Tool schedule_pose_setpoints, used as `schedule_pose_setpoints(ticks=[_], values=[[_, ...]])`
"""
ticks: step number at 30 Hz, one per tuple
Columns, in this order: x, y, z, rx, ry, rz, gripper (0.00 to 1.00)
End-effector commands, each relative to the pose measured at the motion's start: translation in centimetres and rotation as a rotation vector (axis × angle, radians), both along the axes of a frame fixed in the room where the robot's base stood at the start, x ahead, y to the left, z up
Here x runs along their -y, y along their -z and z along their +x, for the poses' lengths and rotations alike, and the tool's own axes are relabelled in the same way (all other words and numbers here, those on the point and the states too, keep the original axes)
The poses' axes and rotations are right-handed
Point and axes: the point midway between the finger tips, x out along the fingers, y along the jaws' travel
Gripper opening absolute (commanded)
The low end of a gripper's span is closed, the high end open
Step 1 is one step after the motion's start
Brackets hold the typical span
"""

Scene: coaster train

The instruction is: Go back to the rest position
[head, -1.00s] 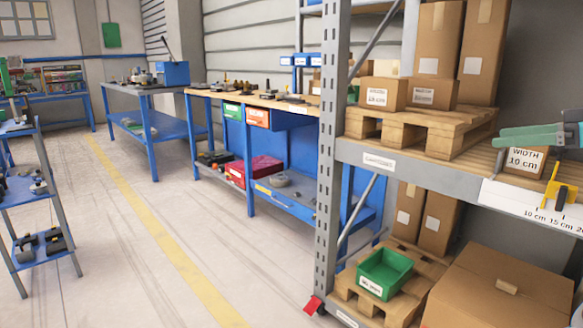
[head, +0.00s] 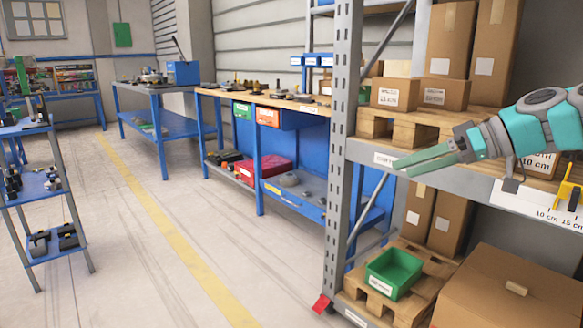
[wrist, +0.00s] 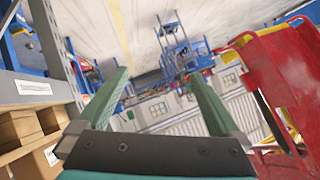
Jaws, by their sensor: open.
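My gripper (head: 428,160) is at the right of the head view, in front of the grey shelf rack (head: 343,130), with its green fingers pointing left. It stands at about the height of the shelf holding the pallet (head: 405,125). In the wrist view my gripper (wrist: 155,95) shows two green fingers spread wide with nothing between them. The fingers look clear of the rack, though the gap cannot be judged exactly.
Small labelled boxes (head: 397,94) sit on the pallet. A yellow caliper-like tool (head: 568,190) is at the shelf's right edge. A green bin (head: 393,272) is below. A red object (wrist: 282,75) is close in the wrist view. The floor (head: 200,230) at left is open.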

Motion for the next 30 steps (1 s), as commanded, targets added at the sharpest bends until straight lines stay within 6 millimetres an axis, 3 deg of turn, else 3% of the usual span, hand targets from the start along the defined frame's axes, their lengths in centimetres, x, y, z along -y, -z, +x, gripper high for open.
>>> schedule_pose_setpoints(ticks=[1,6,9,13,19,24,30], values=[[-2.8,1.1,-1.2,-0.066,-0.018,-0.016,1.00],[-9.4,6.4,-5.2,-0.293,-0.010,-0.109,1.00],[-12.0,9.8,-8.3,-0.411,0.017,-0.185,1.00],[-14.1,14.6,-13.0,-0.553,0.069,-0.303,1.00],[-14.2,21.8,-20.9,-0.721,0.191,-0.504,1.00],[-11.9,27.1,-27.4,-0.822,0.322,-0.669,1.00],[-8.9,30.7,-32.3,-0.875,0.437,-0.788,1.00]])
